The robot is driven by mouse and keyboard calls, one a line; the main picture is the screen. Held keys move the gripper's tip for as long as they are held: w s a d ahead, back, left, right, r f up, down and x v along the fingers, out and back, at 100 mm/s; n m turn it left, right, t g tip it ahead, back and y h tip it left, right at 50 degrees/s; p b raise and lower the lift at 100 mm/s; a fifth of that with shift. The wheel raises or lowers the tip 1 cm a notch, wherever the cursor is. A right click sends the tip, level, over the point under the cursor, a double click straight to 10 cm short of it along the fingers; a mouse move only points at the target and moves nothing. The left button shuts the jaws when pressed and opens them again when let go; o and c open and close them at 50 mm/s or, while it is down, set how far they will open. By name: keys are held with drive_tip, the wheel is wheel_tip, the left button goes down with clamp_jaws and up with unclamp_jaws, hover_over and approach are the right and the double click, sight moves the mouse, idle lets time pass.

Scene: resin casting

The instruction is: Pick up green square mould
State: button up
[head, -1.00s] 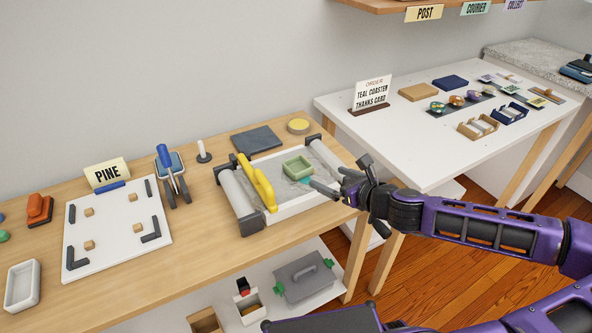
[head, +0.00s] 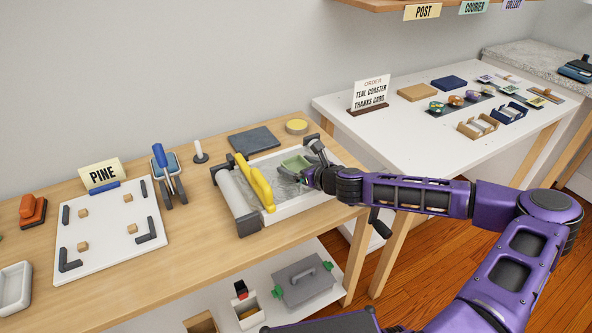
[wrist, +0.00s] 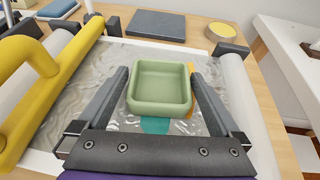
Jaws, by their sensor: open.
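The green square mould (wrist: 160,88) lies in the grey-lined tray (head: 295,206), between my open fingers in the wrist view. A gap shows between the mould and each finger. In the head view the mould (head: 294,163) is partly hidden by my gripper (head: 312,168). My gripper (wrist: 162,100) is open, with one finger on each side of the mould.
A yellow-handled tool (head: 258,185) lies along the tray's left side, beside a white roller (head: 236,198). A dark slate slab (head: 254,140) and a yellow round tin (head: 296,126) are behind the tray. A white board (head: 112,232) is at left.

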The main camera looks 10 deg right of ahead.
drive_tip(key=shift+w+a+f, duration=0.2)
drive_tip(key=shift+w, duration=0.25)
drive_tip(key=c, duration=1.1)
